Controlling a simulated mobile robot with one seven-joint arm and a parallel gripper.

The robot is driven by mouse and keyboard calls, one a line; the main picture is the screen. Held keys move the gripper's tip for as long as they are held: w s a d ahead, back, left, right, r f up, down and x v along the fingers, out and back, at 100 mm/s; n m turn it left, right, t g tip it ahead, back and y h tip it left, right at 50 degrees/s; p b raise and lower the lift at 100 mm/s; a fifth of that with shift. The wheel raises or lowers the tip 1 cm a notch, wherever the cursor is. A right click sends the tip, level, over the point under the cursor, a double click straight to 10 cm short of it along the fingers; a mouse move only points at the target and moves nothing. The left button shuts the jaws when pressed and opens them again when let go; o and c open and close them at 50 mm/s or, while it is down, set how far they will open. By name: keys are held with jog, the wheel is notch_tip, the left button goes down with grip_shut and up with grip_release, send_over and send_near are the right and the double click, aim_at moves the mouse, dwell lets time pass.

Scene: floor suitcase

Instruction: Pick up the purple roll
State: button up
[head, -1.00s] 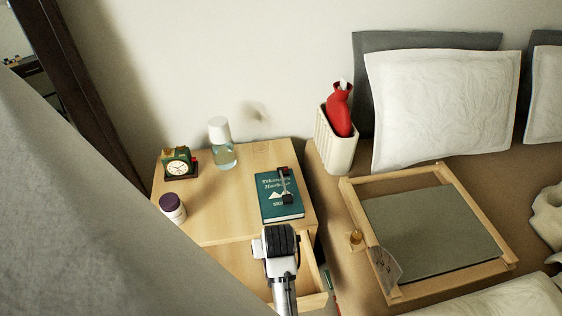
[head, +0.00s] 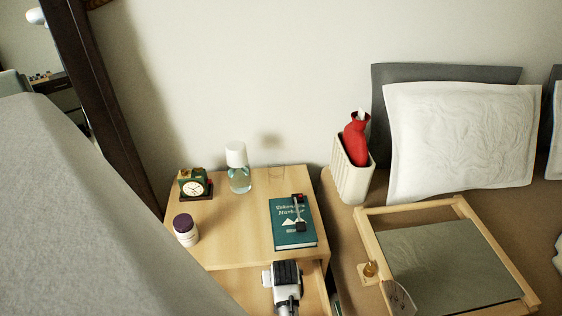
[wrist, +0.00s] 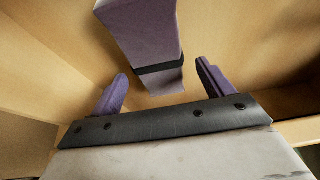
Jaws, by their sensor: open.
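The purple roll (wrist: 143,35) shows in the wrist view as a long purple block-like shape with a black band (wrist: 158,68) around it near its lower end. It lies inside the pale wooden drawer (wrist: 235,35). My gripper (wrist: 162,72) is open, with one purple-grey finger on each side of the roll's near end. I cannot tell whether either finger touches it. In the head view my gripper's wrist (head: 287,274) is over the open drawer below the nightstand's front edge, and the roll is hidden there.
The nightstand (head: 232,212) holds a green book (head: 290,232), a clock (head: 194,186), a bottle (head: 238,172) and a purple-lidded jar (head: 184,230). The bed with a wooden frame tray (head: 420,207) is at right. Grey fabric (head: 90,210) fills the left.

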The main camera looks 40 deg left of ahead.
jog(key=shift+w+a+f, duration=0.1)
jog(key=shift+f, duration=0.2)
jog(key=shift+c, duration=0.4)
jog(key=c, duration=1)
